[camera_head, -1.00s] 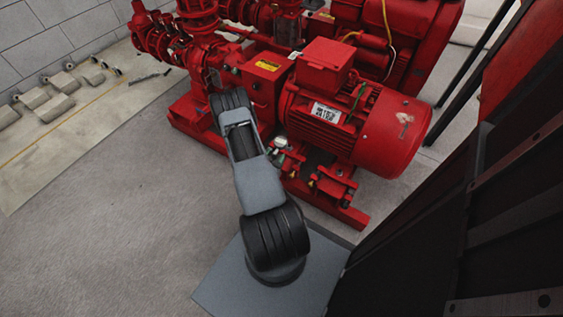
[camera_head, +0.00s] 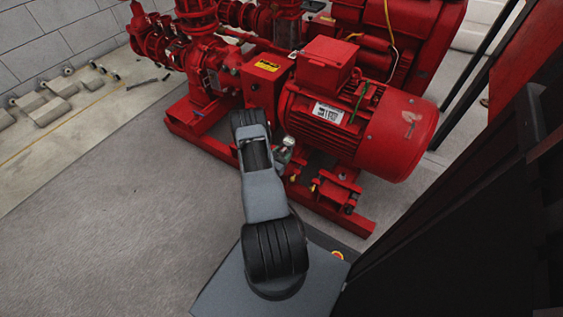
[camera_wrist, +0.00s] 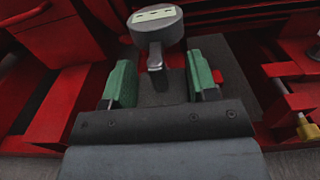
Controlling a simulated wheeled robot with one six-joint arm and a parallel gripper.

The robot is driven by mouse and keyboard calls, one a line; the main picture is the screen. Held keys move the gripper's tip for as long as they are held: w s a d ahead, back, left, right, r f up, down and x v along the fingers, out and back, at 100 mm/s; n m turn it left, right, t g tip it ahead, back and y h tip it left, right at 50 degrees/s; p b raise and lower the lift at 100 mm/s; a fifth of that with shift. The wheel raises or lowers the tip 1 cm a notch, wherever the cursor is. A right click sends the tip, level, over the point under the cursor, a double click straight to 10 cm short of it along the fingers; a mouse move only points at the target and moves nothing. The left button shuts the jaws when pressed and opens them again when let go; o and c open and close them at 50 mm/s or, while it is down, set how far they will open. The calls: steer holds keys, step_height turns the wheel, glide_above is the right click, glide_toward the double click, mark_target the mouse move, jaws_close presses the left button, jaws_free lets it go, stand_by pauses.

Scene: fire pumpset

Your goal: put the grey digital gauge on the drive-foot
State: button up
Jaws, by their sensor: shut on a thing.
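The grey digital gauge (camera_wrist: 157,27) shows at the top of the wrist view, with a round body, a pale display face and a short metal stem pointing down between my fingers. My gripper (camera_wrist: 160,82) has green finger pads and is shut on the gauge; the exact contact is hard to see. In the head view my gripper (camera_head: 286,150) is small, beside the red base below the motor, and partly hidden by my arm. A dark flat plate (camera_wrist: 243,65) lies behind the gripper on the red base; I cannot tell whether it is the drive-foot.
The red motor (camera_head: 375,125) overhangs the area right of my gripper. The red base frame (camera_head: 340,213) has small brass-tipped fittings (camera_head: 313,187) on it. Dark panels (camera_head: 450,230) stand at the right. The grey floor (camera_head: 130,220) at the left is clear; pale blocks (camera_head: 40,108) lie by the wall.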

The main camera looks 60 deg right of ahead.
steer(key=shift+w+d+f+b, duration=0.25)
steer(key=shift+w+d+f, duration=0.05)
steer(key=shift+f, duration=0.2)
steer(key=shift+w+d+f+b, duration=0.25)
steer(key=shift+f, duration=0.2)
steer(key=shift+w+d+f+b, duration=0.1)
steer(key=shift+f+b, duration=0.6)
steer(key=shift+f, duration=0.85)
steer(key=shift+f, duration=0.15)
steer(key=o, duration=1.4)
steer(key=shift+c, duration=0.2)
